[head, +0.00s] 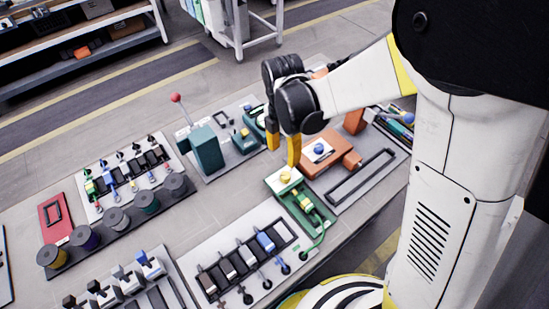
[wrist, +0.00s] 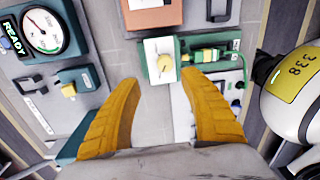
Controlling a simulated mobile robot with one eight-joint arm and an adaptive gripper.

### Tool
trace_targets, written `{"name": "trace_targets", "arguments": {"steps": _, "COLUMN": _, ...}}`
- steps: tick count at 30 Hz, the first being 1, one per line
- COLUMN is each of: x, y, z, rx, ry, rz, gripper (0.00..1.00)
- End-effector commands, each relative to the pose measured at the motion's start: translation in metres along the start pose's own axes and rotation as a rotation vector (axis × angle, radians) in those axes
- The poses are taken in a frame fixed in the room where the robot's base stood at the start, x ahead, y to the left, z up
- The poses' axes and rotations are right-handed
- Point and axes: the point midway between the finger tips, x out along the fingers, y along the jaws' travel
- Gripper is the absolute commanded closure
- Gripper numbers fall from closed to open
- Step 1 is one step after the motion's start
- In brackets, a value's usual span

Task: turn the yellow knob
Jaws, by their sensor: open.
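A small yellow knob (head: 285,177) sits on a white square plate on a green fixture (head: 318,213) near the middle of the bench. In the wrist view the knob (wrist: 164,62) shows round, with a short shaft, just beyond the fingertips. My gripper (head: 283,158) has two yellow fingers pointing down, spread apart and empty, above and slightly behind the knob. In the wrist view my gripper (wrist: 160,80) frames the knob roughly between its fingertips. I see no contact; the exact height gap cannot be told.
An orange fixture with a blue knob (head: 318,148) stands close behind and right. A teal box (head: 207,150) is to the left. A gauge marked READY (wrist: 42,30) and a teal block with a yellow part (wrist: 68,90) lie left in the wrist view. A green cable (head: 318,241) loops beside the fixture.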

Motion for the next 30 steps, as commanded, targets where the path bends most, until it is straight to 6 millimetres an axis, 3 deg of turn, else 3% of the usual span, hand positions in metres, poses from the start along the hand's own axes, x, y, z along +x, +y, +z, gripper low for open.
{"name": "trace_targets", "arguments": {"steps": 6, "x": 0.049, "y": 0.0, "z": 0.0, "rx": 0.001, "ry": 0.0, "rz": 0.0, "gripper": 0.49}}
{"name": "trace_targets", "arguments": {"steps": 12, "x": 0.083, "y": 0.0, "z": 0.0, "rx": 0.001, "ry": 0.0, "rz": 0.0, "gripper": 0.49}}
{"name": "trace_targets", "arguments": {"steps": 18, "x": 0.097, "y": 0.0, "z": 0.0, "rx": 0.001, "ry": 0.0, "rz": 0.001, "gripper": 0.49}}
{"name": "trace_targets", "arguments": {"steps": 26, "x": 0.098, "y": 0.0, "z": 0.0, "rx": 0.001, "ry": 0.0, "rz": 0.001, "gripper": 0.49}}
{"name": "trace_targets", "arguments": {"steps": 27, "x": 0.098, "y": 0.0, "z": 0.0, "rx": 0.001, "ry": 0.0, "rz": 0.001, "gripper": 0.53}}
{"name": "trace_targets", "arguments": {"steps": 30, "x": 0.098, "y": 0.0, "z": 0.0, "rx": 0.001, "ry": 0.0, "rz": 0.001, "gripper": 0.84}}
